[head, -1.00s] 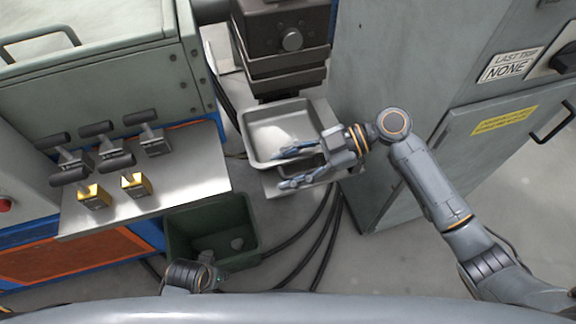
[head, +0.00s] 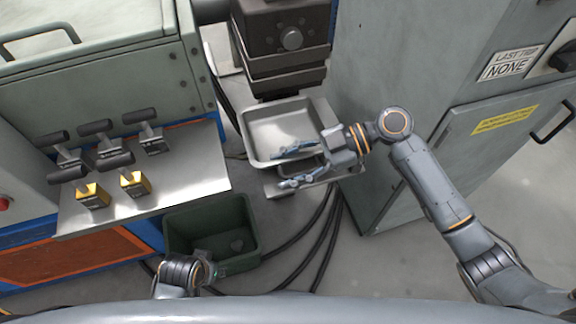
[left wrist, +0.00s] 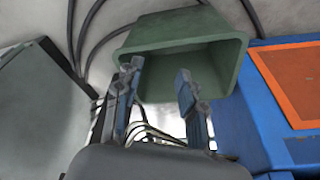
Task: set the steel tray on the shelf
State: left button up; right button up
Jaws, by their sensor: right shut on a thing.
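The steel tray (head: 262,150) is a shallow, shiny rectangular pan, level and empty apart from a finger, in the middle of the head view. It is over a pale metal shelf (head: 272,189) below the dark machine head; whether it touches the shelf is hard to tell. My right gripper (head: 290,166) is shut on the tray's near right side, one finger over the inside and one outside. My left gripper (left wrist: 158,68) is open and empty in the left wrist view, its fingers pointing towards the green bin. In the head view it is partly hidden near the bin's front edge.
The green bin (head: 180,235) stands on the floor below the tray, left of black cables (head: 318,235). A bench (head: 190,180) with several levers is at the left. A grey cabinet (head: 400,60) stands close on the right. The dark machine head (head: 285,75) hangs behind the tray.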

aim_at(319, 162)
jog(key=o, duration=1.5)
jog(key=shift+s+f, duration=0.25)
jog(key=shift+f, duration=0.4)
jog(key=shift+c, duration=0.2)
pick_arm(q)
jog(key=shift+s+f, duration=0.15)
jog(key=shift+f, duration=0.05)
pick_arm(e)
jog(key=shift+r, duration=0.1)
jog(key=shift+w+r+p, duration=0.15)
jog(key=shift+r+p, duration=0.4)
jog(key=shift+p, duration=0.25)
jog(key=v, duration=0.7)
jog(key=shift+w+a, duration=0.1)
jog(key=shift+w, duration=0.05)
pick_arm(q)
jog(key=f, duration=0.4)
jog(key=shift+s, duration=0.2)
pick_arm(e)
jog(key=shift+w+d+r, duration=0.1)
jog(key=shift+d+r, duration=0.15)
jog(key=shift+d, duration=0.05)
pick_arm(q)
jog(key=shift+s, duration=0.1)
